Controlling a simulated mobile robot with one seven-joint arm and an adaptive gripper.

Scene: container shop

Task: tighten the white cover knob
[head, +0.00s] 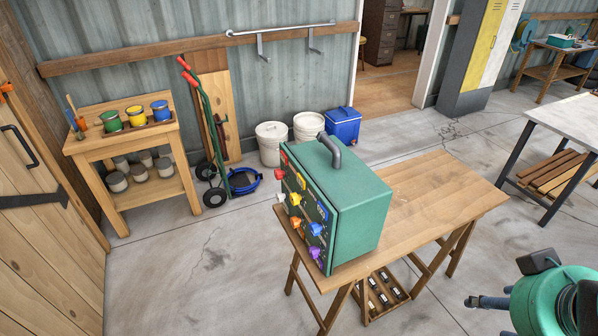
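A green box-shaped unit (362,205) with a grey carrying handle (331,150) stands upright on a wooden trestle table. Its dark front panel faces left and carries several coloured knobs: red, yellow, white, orange, blue and purple. The white knob (295,199) is on the left part of the panel, near mid-height. It is small in this view, and I cannot tell how far it is turned or whether a cover sits under it.
The trestle table (440,195) is bare right of the unit. Floor before the panel is open. A workbench (123,145) with paint cans, a hand truck (213,140), white buckets (272,145) and a blue cooler (343,125) stand behind. A rounded teal body (545,305) fills the lower right.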

